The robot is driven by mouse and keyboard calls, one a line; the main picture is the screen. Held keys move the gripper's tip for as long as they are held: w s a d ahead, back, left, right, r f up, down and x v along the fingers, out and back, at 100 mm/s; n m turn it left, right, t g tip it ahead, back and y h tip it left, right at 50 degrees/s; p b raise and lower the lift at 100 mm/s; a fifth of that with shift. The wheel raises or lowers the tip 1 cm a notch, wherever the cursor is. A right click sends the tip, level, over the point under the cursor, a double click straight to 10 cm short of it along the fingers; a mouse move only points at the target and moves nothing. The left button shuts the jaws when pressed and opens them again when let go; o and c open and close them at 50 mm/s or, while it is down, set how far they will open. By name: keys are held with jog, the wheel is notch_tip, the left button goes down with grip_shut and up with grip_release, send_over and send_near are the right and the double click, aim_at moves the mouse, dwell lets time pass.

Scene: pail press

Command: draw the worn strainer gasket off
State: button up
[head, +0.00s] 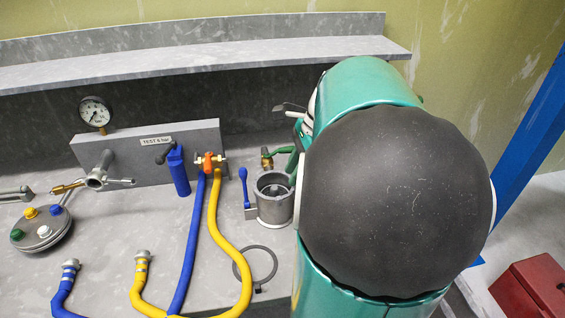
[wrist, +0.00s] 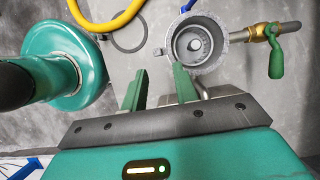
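A grey round strainer housing (head: 275,212) stands open-topped on the bench, left of my arm in the head view. In the wrist view the housing (wrist: 173,45) shows its light rim, a stepped dark inside and a round part at the centre. A flat dark ring (head: 235,268) lies on the bench beside the housing; it also shows in the wrist view (wrist: 130,51). I cannot tell whether a gasket sits inside the housing. My gripper (wrist: 160,68) is open, its two green fingers apart with nothing between them, just short of the housing in the picture.
A brass valve with a green lever (wrist: 276,60) adjoins the housing. A blue lever (head: 244,185) stands at its left. Yellow (head: 216,225) and blue (head: 190,245) hoses cross the bench. A gauge (head: 95,111), grey block and shelf (head: 180,65) stand behind.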

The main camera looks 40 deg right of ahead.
aim_at(278, 197)
jog(key=x, duration=0.8)
jog(key=shift+s, duration=0.3)
jog(key=shift+a+r, duration=0.1)
grip_shut()
jog(key=shift+r, duration=0.1)
jog(key=shift+r, duration=0.55)
jog(key=shift+r, duration=1.65)
